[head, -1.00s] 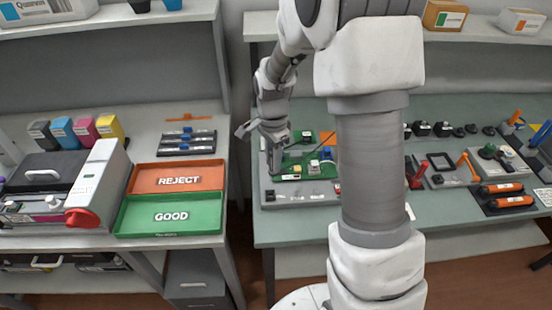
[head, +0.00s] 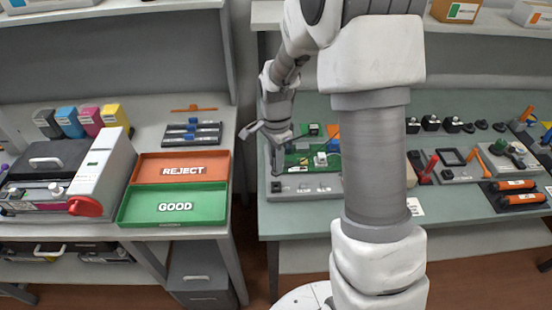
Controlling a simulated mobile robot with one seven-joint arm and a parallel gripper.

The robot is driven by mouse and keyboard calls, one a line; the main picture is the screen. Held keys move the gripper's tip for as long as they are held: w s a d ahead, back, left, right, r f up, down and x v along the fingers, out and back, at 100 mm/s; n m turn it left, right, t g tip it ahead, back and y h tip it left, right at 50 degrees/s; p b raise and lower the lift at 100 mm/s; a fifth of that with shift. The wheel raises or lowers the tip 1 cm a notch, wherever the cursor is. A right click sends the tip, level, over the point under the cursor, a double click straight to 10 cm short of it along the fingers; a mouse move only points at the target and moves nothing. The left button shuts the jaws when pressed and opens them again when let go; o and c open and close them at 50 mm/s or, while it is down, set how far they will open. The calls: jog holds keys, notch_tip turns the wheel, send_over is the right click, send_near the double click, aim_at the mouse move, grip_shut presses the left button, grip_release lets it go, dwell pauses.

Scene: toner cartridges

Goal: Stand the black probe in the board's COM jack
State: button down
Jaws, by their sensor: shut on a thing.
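The green board (head: 302,158) sits on a grey base with a lettered front strip (head: 315,187) at the left end of the right-hand bench. A small black socket (head: 276,187) shows at the strip's left end; I cannot read whether it is marked COM. My gripper (head: 276,170) points down over the board's left edge, just behind and above this socket in the picture. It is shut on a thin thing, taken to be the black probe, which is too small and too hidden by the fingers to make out. I cannot tell whether its tip touches anything.
My own arm hides part of the bench right of the board. Black knobs (head: 430,123), a grey fixture with a dark screen (head: 452,157) and orange cartridges (head: 515,185) stand farther right. Left, across a gap, are the REJECT tray (head: 183,170) and GOOD tray (head: 175,205).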

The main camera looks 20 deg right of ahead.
jog(key=shift+f+b, duration=1.75)
jog(key=shift+f, duration=0.75)
jog(key=shift+f, duration=0.15)
jog(key=c, duration=0.6)
grip_release()
notch_tip(320, 180, up, 17)
jog(key=shift+f+p, duration=0.1)
jog(key=shift+p, duration=0.4)
jog(key=shift+r, duration=0.35)
